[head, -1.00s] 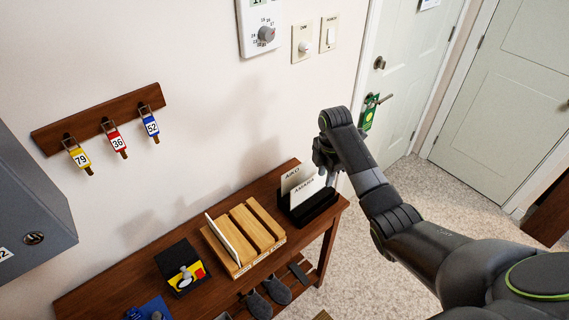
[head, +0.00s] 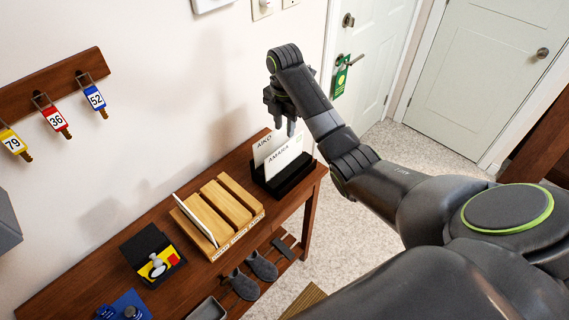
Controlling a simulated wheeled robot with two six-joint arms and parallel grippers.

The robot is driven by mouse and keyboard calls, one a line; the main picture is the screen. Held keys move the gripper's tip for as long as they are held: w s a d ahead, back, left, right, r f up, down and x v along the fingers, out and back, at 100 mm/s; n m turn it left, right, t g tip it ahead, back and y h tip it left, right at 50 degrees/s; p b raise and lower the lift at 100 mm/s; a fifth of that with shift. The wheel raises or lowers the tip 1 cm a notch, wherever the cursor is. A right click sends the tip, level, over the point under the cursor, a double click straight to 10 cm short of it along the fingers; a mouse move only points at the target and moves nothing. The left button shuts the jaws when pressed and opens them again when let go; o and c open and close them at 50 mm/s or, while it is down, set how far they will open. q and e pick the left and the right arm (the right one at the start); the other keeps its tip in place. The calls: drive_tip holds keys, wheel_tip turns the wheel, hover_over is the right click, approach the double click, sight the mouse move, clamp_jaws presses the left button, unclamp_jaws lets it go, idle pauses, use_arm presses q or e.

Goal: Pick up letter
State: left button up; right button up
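Two white letters stand upright in a black holder (head: 297,178) at the right end of the wooden table. The rear one is the letter marked AIKO (head: 262,146); the front one is the letter marked AMARA (head: 284,160). My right gripper (head: 288,128) is just above the letters, pointing down. Its fingers look apart, and I see nothing between them. Whether it touches a letter is hard to tell. My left gripper is out of view.
A slotted wooden rack (head: 225,212) holding a thin white panel stands left of the letters. A black box (head: 150,254) with a stamp-like item is farther left. Keys with numbered tags hang from a wall rail (head: 57,88). Shoes (head: 243,284) sit on a lower shelf.

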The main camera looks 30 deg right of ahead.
sight(284, 148)
wheel_tip(284, 148, down, 5)
drive_tip(key=shift+s+p, duration=0.1)
drive_tip(key=shift+p, duration=0.5)
wheel_tip(284, 148, down, 4)
drive_tip(key=shift+s+a+r+p, duration=0.15)
drive_tip(key=shift+r+p, duration=0.05)
drive_tip(key=shift+p, duration=0.4)
drive_tip(key=shift+f, duration=0.55)
clamp_jaws()
